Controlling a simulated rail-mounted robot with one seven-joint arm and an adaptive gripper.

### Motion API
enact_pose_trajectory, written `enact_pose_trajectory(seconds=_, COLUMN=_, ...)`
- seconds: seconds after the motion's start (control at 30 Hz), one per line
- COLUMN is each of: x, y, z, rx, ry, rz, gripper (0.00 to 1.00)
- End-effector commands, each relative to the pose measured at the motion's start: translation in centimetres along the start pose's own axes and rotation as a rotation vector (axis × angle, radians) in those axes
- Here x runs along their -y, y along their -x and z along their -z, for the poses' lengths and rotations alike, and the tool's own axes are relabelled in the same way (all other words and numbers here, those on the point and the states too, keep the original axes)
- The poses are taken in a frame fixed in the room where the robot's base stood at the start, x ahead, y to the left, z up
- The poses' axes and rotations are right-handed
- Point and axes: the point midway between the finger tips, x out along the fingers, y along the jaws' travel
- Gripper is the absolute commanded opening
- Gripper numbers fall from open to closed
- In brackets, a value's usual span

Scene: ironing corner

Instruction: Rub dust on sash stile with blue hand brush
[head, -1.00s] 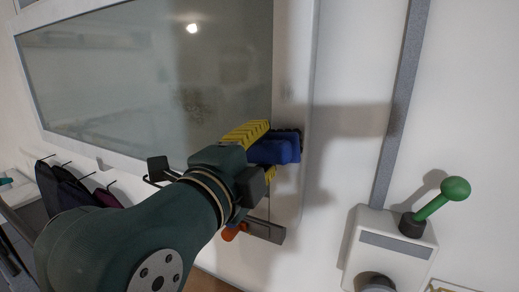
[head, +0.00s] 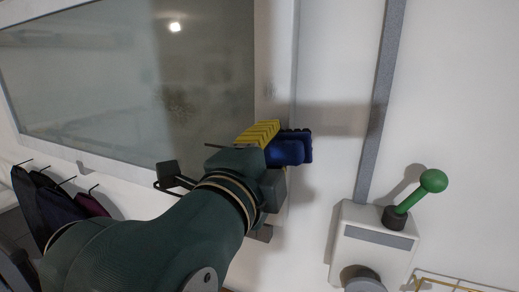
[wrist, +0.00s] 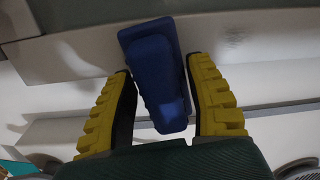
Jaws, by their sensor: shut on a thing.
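The blue hand brush (head: 288,150) is held in my gripper (head: 272,152), in front of the right-hand sash stile (head: 274,60). In the wrist view the brush (wrist: 158,75) sits between the two yellow fingers of my gripper (wrist: 161,80), its wide end away from the palm. A speckled dust patch (wrist: 233,38) shows on the pale surface to the right of the brush there. A faint speckle of dust (head: 271,91) shows on the stile above the brush. I cannot tell whether the bristles touch the stile.
The window glass (head: 120,70) has a dark smudge-like patch. Right of the window, a grey strip (head: 378,110) runs down to a white box (head: 370,245) with a green-knobbed lever (head: 432,181). Dark cloths (head: 45,205) hang on hooks at lower left. The wall between is clear.

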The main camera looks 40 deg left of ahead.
Motion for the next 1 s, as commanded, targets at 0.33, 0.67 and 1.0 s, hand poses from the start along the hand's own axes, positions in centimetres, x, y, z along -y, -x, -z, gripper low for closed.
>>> enact_pose_trajectory(seconds=0.33, x=2.7, y=-0.3, z=0.4, rx=0.001, ry=-0.001, rz=0.003, gripper=0.16)
enact_pose_trajectory(seconds=0.67, x=2.8, y=-0.2, z=-1.9, rx=0.006, ry=-0.001, rz=0.000, gripper=0.16)
enact_pose_trajectory(seconds=1.0, x=3.3, y=-0.2, z=-3.6, rx=0.001, ry=-0.002, rz=0.002, gripper=0.16)
